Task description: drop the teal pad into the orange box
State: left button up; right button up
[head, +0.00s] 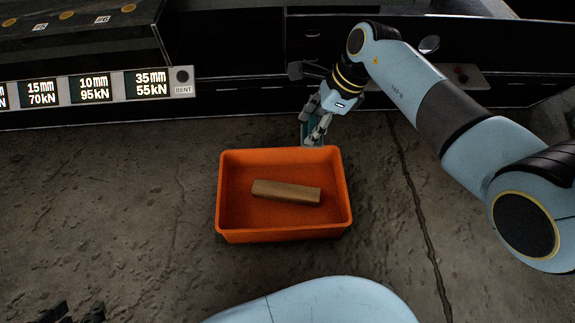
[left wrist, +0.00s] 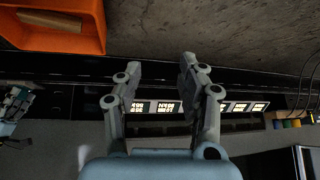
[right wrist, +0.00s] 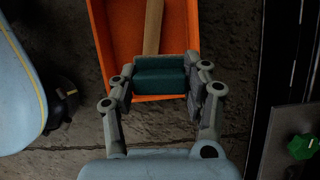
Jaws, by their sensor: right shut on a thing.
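The orange box (head: 283,235) sits on the stone-like floor in the middle of the head view. My right gripper (head: 314,132) is at its far edge, shut on the teal pad (right wrist: 160,82). In the right wrist view the pad lies between both fingers (right wrist: 163,88), overlapping the box's near end in the picture. In the head view most of the pad is hidden by the fingers. My left gripper (left wrist: 160,72) is open and empty in the left wrist view, away from the box (left wrist: 95,42).
A wooden block (head: 286,192) lies inside the box. A dark bench with lit display labels (head: 93,88) runs behind. A green knob (right wrist: 303,146) shows at the right of the right wrist view.

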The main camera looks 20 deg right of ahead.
pick_arm(q)
jog(key=w+d+r+m+t+h+b, duration=0.1)
jog(key=w+d+r+t+b, duration=0.1)
jog(key=w+r+t+b, duration=0.4)
jog(key=shift+w+r+t+b, duration=0.25)
jog(key=shift+t+b, duration=0.6)
jog(key=shift+t, duration=0.85)
pick_arm(e)
jog(key=s+a+f+n, duration=0.1)
jog(key=a+f, duration=0.5)
jog(key=f, duration=0.6)
jog(key=shift+f, duration=0.4)
jog(key=shift+s, duration=0.1)
jog(key=o, duration=1.2)
